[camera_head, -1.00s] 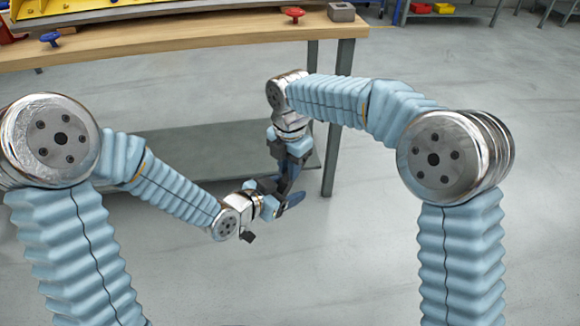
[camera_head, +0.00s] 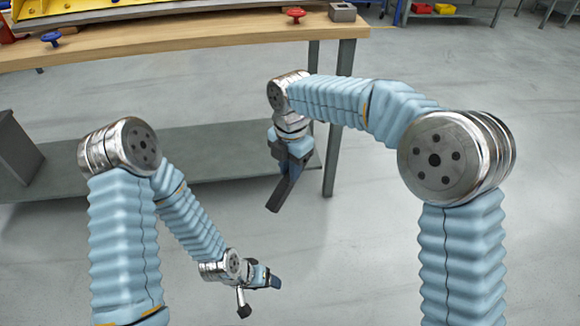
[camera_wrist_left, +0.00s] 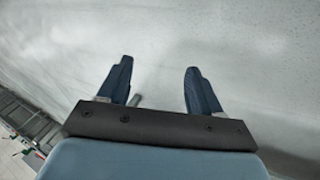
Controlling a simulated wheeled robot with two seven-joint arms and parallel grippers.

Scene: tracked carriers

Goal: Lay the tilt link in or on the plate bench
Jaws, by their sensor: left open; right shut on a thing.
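A dark grey bar, which I take to be the tilt link (camera_head: 281,193), hangs slanting down from my right gripper (camera_head: 291,158). The plate bench (camera_head: 200,42) has a pale wooden top and stands across the back left; bar and gripper are lower in the picture than this top. My left gripper (camera_head: 275,281) is low over the floor, apart from the bar. The left wrist view shows its two blue fingers (camera_wrist_left: 160,80) spread, with only floor between the tips.
On the bench top are a red knobbed piece (camera_head: 294,14), a blue one (camera_head: 51,38), a grey block (camera_head: 342,12) and a yellow-edged fixture (camera_head: 150,12). A grey lower shelf (camera_head: 200,150) carries a dark box (camera_head: 15,150) at left.

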